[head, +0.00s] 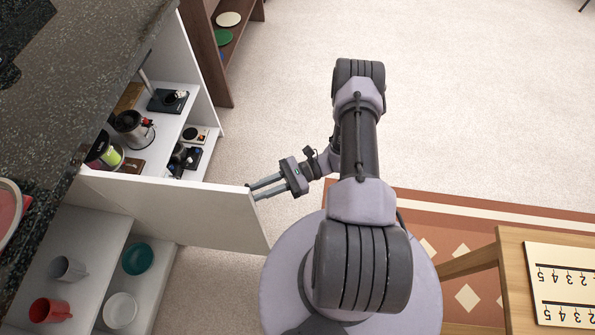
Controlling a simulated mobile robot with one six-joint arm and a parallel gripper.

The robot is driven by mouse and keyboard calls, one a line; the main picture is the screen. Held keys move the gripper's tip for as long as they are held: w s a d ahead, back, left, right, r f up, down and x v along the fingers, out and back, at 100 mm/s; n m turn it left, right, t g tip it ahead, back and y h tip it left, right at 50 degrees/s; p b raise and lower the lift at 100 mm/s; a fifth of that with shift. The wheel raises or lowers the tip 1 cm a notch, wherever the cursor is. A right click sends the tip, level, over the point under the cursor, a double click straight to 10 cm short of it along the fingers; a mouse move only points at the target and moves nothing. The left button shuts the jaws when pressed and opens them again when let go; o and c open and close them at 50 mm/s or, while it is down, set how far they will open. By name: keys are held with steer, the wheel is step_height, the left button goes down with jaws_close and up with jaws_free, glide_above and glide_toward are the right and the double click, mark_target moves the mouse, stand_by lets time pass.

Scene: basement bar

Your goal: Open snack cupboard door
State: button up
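A white cupboard door (185,210) stands swung out from the cabinet under the dark stone counter, roughly square to the cabinet front. Its hinged side is at the left, by the counter. No label shows whether it is the snack cupboard's door. My gripper (254,192) is at the door's free outer edge, near its top corner, coming from the right. The two fingers are a little apart, with their tips at the door edge. Whether they clamp the edge or a handle cannot be seen. No handle is visible.
Behind the door, open shelves hold a metal kettle (132,130) and a black scale-like device (168,100). In front, shelves hold a red mug (50,310), a grey mug (67,268) and bowls. A wooden table (513,255) stands at lower right. Pale floor (270,120) is clear beyond.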

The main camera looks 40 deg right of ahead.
steer(key=v, duration=1.4)
steer(key=shift+p, duration=0.4)
steer(key=shift+s, duration=0.1)
steer(key=w+a+r+n+g+h, duration=0.2)
steer(key=a+r+n+h, duration=0.1)
steer(key=r, duration=0.5)
steer(key=w+a+r+n+g+h, duration=0.1)
steer(key=a+r+n+g+h, duration=0.2)
steer(key=r, duration=0.6)
steer(key=w+a+r+n+g+h, duration=0.15)
steer(key=r+n+h, duration=0.25)
steer(key=r, duration=0.4)
steer(key=s+a+r+n+t+h, duration=0.5)
steer(key=s+a+r+t, duration=0.3)
steer(key=r, duration=0.5)
steer(key=s+a+n, duration=0.1)
steer(key=s+a, duration=0.1)
steer(key=a, duration=0.1)
steer(key=shift+a+n+h, duration=0.3)
steer(key=shift+a, duration=0.1)
